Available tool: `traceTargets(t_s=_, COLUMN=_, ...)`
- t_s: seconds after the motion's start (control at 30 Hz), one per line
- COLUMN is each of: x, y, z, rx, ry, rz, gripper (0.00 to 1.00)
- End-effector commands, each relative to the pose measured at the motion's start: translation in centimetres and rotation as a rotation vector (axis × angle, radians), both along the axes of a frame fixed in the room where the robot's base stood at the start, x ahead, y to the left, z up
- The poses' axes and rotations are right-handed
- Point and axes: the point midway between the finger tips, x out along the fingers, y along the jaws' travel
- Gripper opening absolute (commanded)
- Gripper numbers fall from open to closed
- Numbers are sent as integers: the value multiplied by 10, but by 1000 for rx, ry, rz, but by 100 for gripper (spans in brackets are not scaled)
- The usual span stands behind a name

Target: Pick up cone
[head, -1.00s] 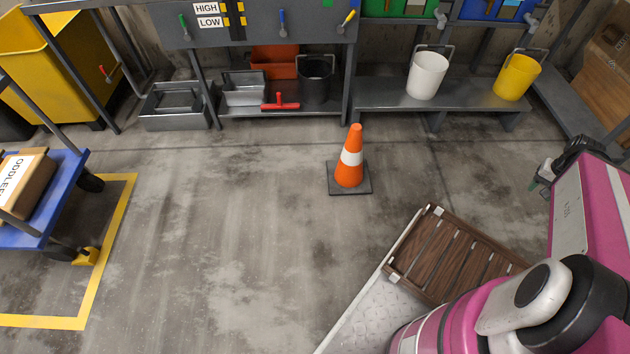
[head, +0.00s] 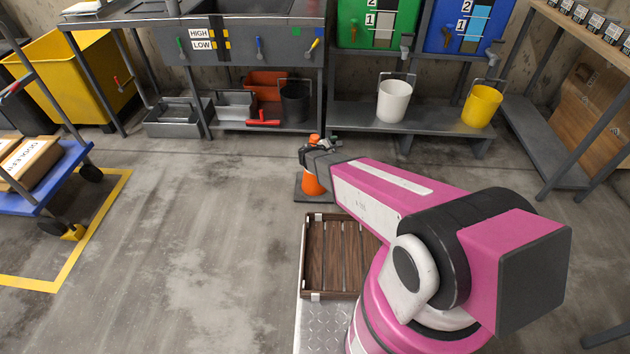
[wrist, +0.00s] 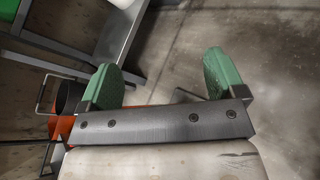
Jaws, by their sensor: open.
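The orange traffic cone (head: 312,186) stands upright on its dark square base on the concrete floor in the head view. My gripper (head: 308,150) shows in front of the cone in that view and hides its middle; the orange tip shows above it. I cannot tell whether they touch. In the wrist view my gripper (wrist: 163,80) has two green fingers spread apart with nothing between them. I cannot make out the cone in the wrist view.
A wooden slatted tray (head: 340,255) is on my base, near the cone. Behind the cone are a low shelf with a white bucket (head: 394,100) and a yellow bucket (head: 482,105), and a grey workbench (head: 215,35). A blue cart (head: 60,180) stands left. Floor between is clear.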

Motion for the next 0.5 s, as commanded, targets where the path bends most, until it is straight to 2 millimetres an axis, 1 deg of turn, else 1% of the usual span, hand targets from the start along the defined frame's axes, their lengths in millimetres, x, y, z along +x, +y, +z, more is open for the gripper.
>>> traceTargets(t_s=0.03, x=15, y=29, z=-18, rx=-97, ry=15, rz=96, gripper=89)
traceTargets(t_s=0.07, x=20, y=43, z=-24, rx=-153, ry=21, rz=147, gripper=89)
traceTargets(t_s=0.1, x=24, y=61, z=-32, rx=-226, ry=27, rz=212, gripper=89)
traceTargets(t_s=0.2, x=31, y=100, z=-48, rx=-379, ry=37, rz=346, gripper=89)
traceTargets(t_s=0.3, x=34, y=129, z=-59, rx=-488, ry=40, rz=438, gripper=89)
traceTargets(t_s=0.33, x=34, y=135, z=-62, rx=-512, ry=40, rz=456, gripper=89)
traceTargets(t_s=0.4, x=34, y=145, z=-66, rx=-551, ry=40, rz=488, gripper=89)
traceTargets(t_s=0.5, x=37, y=149, z=-68, rx=-576, ry=39, rz=506, gripper=89)
